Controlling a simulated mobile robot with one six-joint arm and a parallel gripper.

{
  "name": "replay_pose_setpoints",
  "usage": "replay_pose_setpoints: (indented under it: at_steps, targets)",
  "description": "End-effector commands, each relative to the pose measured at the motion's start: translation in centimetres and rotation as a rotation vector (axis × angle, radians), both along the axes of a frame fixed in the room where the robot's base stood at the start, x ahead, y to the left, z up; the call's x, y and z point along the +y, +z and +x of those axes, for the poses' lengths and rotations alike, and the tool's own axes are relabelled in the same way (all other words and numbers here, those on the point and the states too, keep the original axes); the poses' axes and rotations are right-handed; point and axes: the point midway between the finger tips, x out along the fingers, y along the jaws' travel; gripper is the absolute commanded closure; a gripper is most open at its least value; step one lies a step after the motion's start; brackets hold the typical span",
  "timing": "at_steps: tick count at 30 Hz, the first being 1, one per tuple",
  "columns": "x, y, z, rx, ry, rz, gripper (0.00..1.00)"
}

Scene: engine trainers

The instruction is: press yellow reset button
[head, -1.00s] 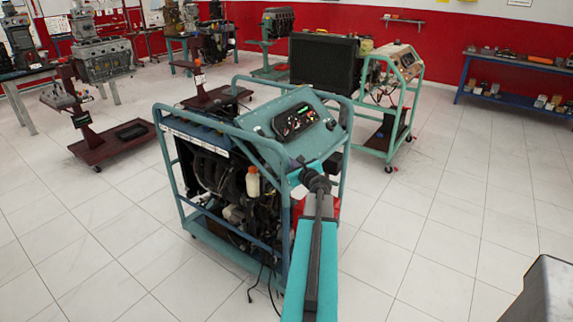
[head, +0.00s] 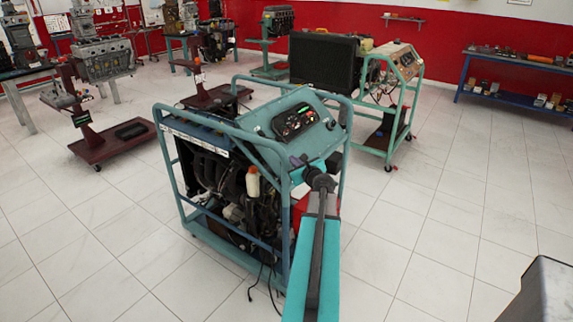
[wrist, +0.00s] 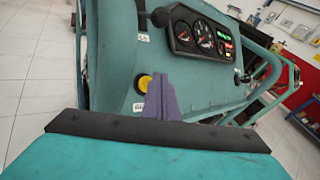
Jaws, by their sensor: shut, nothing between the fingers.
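The yellow reset button (wrist: 144,83) shows in the wrist view on the teal sloped panel (wrist: 205,85), below and left of the gauge cluster. My gripper (wrist: 161,80) is shut and empty, its purple-grey fingers pointing at the panel. The fingertips appear just right of the button and overlap its right edge in the picture; I cannot tell whether they touch the panel. In the head view my gripper (head: 298,162) is at the panel's near lower edge. The button is not distinguishable there.
The gauge cluster (head: 296,122) sits on the engine trainer's panel. The trainer's tube frame (head: 168,180) surrounds the engine. A second trainer with a black radiator (head: 322,63) stands behind. A dark-topped grey block (head: 545,290) is at lower right. Open tiled floor lies around.

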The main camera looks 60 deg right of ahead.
Motion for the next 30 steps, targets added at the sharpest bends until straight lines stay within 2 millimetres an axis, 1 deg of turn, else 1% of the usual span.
replay_pose_setpoints:
  at_steps: [21, 30]
  targets:
    - [0.1, 3.5, -2.9, 0.000, 0.000, 0.000, 1.00]
    - [0.1, 3.7, -3.2, 0.000, 0.001, 0.000, 1.00]
